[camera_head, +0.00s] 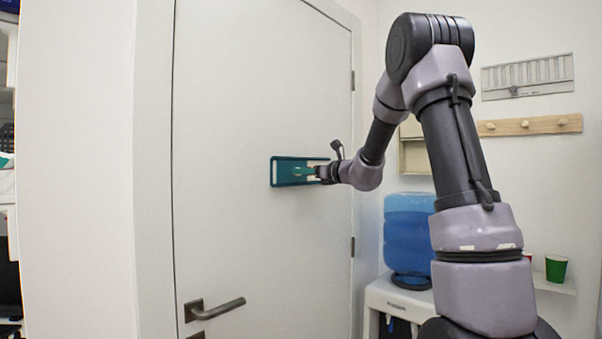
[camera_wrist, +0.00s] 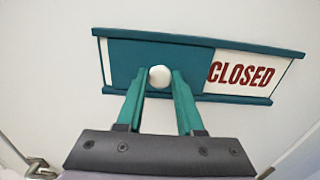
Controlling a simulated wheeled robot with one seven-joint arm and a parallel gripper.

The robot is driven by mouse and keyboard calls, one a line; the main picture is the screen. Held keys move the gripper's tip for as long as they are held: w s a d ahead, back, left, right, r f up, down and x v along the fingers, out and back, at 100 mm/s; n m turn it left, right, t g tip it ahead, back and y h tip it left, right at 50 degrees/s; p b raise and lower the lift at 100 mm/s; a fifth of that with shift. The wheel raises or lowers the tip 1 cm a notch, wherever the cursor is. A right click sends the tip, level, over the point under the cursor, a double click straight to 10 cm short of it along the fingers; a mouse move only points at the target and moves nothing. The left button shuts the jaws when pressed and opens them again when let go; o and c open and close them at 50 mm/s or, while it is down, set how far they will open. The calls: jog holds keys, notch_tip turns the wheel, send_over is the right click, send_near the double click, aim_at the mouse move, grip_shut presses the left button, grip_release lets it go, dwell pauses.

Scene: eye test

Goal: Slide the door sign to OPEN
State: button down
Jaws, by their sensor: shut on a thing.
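The door sign (camera_head: 283,173) is a teal-framed panel mounted on the white door; it also shows in the wrist view (camera_wrist: 200,40). Its teal sliding cover (camera_wrist: 125,60) lies over the left and middle part. The red word CLOSED (camera_wrist: 241,74) shows uncovered on the white right part. A narrow white strip shows at the left end. A round white knob (camera_wrist: 160,77) stands on the cover. My gripper (camera_wrist: 159,84) has its two teal fingers shut on the knob, one on each side. In the head view, my gripper (camera_head: 312,171) hides part of the sign.
The door (camera_head: 235,90) is closed, with a lever handle (camera_head: 215,310) at lower left. Right of it are a blue water bottle (camera_head: 408,235) on a dispenser, a wooden peg rail (camera_head: 530,126) and a green cup (camera_head: 556,268). The door around the sign is clear.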

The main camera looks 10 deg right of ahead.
jog(key=w+d, duration=0.8)
jog(key=d, duration=0.3)
jog(key=shift+d, duration=0.15)
jog(key=shift+r, duration=0.1)
jog(key=c, duration=0.6)
grip_release()
jog(key=shift+w+d, duration=0.1)
jog(key=shift+o, duration=0.2)
jog(key=v, duration=1)
jog(key=shift+s+d, duration=0.15)
jog(key=shift+s, duration=0.2)
